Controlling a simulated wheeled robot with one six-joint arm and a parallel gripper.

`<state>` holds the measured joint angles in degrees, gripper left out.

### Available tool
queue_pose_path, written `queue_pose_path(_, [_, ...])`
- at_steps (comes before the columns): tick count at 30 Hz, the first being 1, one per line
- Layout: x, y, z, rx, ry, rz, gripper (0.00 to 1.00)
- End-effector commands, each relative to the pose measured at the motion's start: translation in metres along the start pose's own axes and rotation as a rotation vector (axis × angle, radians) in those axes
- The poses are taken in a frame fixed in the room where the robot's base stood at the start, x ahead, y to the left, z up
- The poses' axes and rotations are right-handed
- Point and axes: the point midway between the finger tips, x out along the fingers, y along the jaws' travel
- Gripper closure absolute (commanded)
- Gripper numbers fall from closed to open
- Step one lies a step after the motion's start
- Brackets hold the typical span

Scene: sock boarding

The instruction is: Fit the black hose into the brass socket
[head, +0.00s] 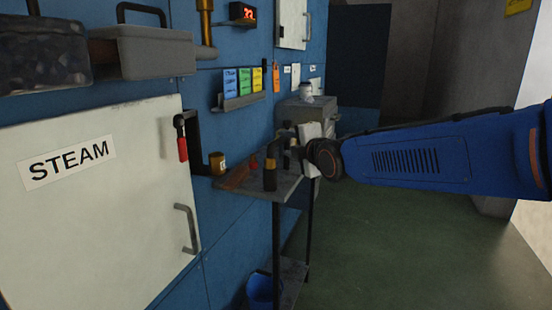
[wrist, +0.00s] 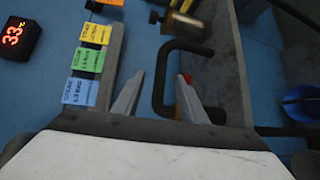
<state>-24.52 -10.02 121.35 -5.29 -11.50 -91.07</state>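The black hose (wrist: 161,82) is a bent arch at the bench in the wrist view, with its bar seen between my fingers. In the head view, its near part (head: 270,172) stands on the bench. A brass socket (wrist: 184,22) is in the upper wrist view, apart from the hose; a brass-coloured fitting (head: 217,163) sits at the wall left of the bench in the head view. My gripper (wrist: 160,76) is open, with gaps between hose and fingers; I cannot tell how deep the hose lies between them. My arm partly hides this area in the head view.
The small grey bench (head: 235,187) stands against the blue wall; a red item (head: 253,162) lies on it. A shelf (head: 240,102) with coloured tags is above. A red-handled lever (head: 182,145) is left. A blue bucket (head: 262,289) is below. Floor at right is clear.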

Motion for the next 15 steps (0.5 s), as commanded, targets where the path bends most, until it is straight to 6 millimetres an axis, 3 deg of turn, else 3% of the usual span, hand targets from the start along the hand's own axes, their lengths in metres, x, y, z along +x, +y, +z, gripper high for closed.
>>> queue_pose_path(11, [0.018, -0.001, -0.001, 0.001, 0.000, -0.001, 0.61])
queue_pose_path(15, [0.034, -0.002, -0.002, 0.000, 0.000, 0.000, 0.61])
